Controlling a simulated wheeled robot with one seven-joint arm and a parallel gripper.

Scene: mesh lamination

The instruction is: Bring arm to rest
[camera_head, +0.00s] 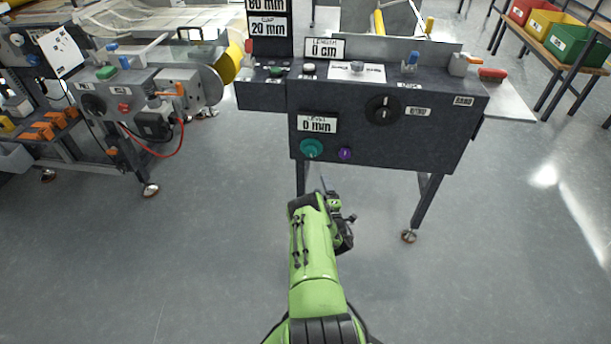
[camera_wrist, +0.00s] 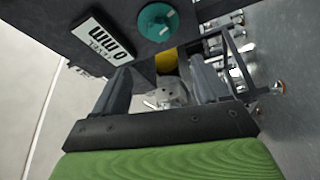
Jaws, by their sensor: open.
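My green arm reaches forward from the bottom of the head view, with its end in front of and below the dark control panel (camera_head: 440,140). My gripper (camera_wrist: 160,88) shows in the wrist view with two dark fingers spread apart and nothing between them. In the head view its fingers are mostly hidden by the arm. The panel's teal knob (camera_head: 311,148) and "0 mm" label (camera_head: 317,124) are just above the arm's end. In the wrist view the teal knob (camera_wrist: 157,20) and label (camera_wrist: 103,40) lie beyond the fingers, apart from them.
A purple knob (camera_head: 345,153) and a black dial (camera_head: 383,109) are on the panel's front. Another machine (camera_head: 135,95) stands at the left. Red, yellow and green bins (camera_head: 574,45) are on a shelf at the right. The grey floor (camera_head: 220,230) around my arm is clear.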

